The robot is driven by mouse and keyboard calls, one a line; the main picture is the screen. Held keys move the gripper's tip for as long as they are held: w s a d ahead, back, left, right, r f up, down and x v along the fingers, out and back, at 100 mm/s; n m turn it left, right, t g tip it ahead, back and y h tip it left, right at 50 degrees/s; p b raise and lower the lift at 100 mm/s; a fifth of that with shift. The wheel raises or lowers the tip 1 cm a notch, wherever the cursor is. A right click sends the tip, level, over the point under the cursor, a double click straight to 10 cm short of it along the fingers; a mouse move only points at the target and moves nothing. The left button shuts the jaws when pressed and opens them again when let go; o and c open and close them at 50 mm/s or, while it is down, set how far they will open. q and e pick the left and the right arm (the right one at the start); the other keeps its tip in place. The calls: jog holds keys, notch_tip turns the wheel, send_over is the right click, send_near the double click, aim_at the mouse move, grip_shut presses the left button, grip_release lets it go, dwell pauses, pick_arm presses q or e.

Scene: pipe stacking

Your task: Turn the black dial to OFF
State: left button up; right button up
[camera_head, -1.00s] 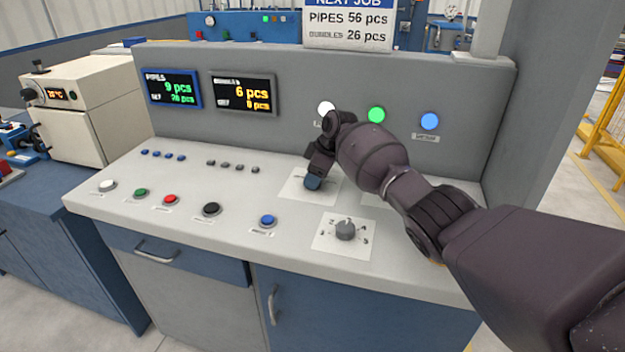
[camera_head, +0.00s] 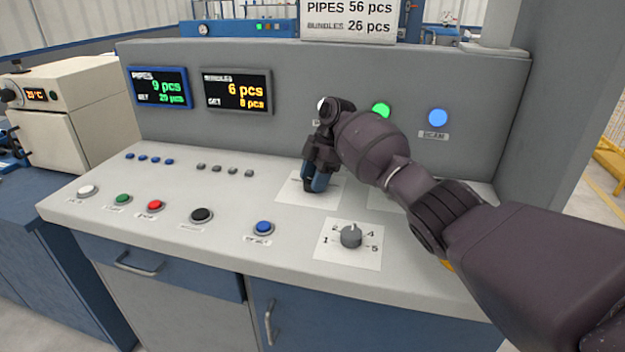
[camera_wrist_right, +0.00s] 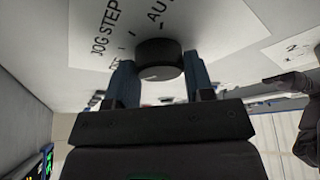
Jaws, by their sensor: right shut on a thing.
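The black dial (camera_wrist_right: 158,60) shows in the right wrist view, on a white label plate (camera_wrist_right: 85,40) with the words JOG, STEP and a partly cut AUTO. I cannot read OFF there. My right gripper (camera_wrist_right: 159,66) has one blue-grey finger on each side of the dial and is shut on it. My left gripper is not in view.
A grey selector knob (camera_head: 351,236) with numbers sits in front of my right gripper. A blue button (camera_head: 263,228) and a black button (camera_head: 201,215) lie to its left. The upright panel (camera_head: 290,90) with displays and lamps stands close behind.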

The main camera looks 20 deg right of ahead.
dwell(0.5)
jog(key=o, duration=0.9)
jog(key=v, duration=1)
jog(key=shift+d+r, duration=0.1)
jog(key=shift+r, duration=0.3)
